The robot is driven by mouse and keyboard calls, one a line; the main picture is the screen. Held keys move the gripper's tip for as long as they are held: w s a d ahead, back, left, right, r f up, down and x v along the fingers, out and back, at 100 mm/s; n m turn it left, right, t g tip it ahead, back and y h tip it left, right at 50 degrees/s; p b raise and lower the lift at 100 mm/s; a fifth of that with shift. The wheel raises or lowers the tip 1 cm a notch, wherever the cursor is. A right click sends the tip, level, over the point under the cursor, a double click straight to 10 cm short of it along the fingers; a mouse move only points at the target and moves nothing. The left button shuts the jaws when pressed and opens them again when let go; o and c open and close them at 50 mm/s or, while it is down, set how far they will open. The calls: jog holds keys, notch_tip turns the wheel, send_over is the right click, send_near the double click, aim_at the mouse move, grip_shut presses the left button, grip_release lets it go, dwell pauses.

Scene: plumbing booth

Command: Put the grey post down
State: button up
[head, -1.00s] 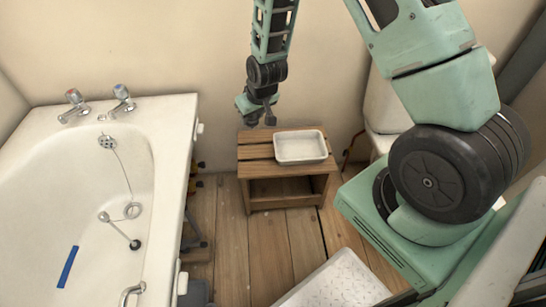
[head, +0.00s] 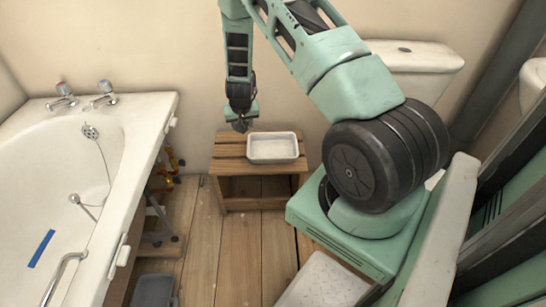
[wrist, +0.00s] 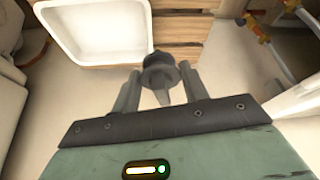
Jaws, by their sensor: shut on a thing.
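The grey post (wrist: 159,72) shows in the wrist view between the two fingers of my gripper (wrist: 160,88). It has a wide round part and a narrower stem pointing back toward the palm. My gripper is shut on it. In the head view my gripper (head: 241,124) hangs down at the back left of a small wooden stool (head: 228,165), beside a white tray (head: 272,150). The post is too small there to make out clearly. In the wrist view the post lies over the stool's slats near a tray corner; I cannot tell whether it touches them.
The white tray covers the right part of the stool top; the left slats look bare. A bathtub (head: 118,185) stands on the left, with pipes (head: 168,165) at its side. A toilet (head: 415,55) is at the back right.

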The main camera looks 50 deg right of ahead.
jog(key=s+d+f+m+b, duration=0.1)
jog(key=s+d+f+m, duration=0.1)
jog(key=d+f, duration=0.35)
jog(key=b, duration=0.2)
send_over(262, 152)
jog(key=shift+m+h, duration=0.3)
jog(key=shift+h, duration=0.1)
jog(key=shift+s+a+f, duration=0.1)
jog(key=shift+f, duration=4.1)
jog(key=shift+f+b, duration=0.2)
jog(key=shift+b, duration=0.15)
jog(key=o, duration=1)
jog(key=shift+r, duration=0.1)
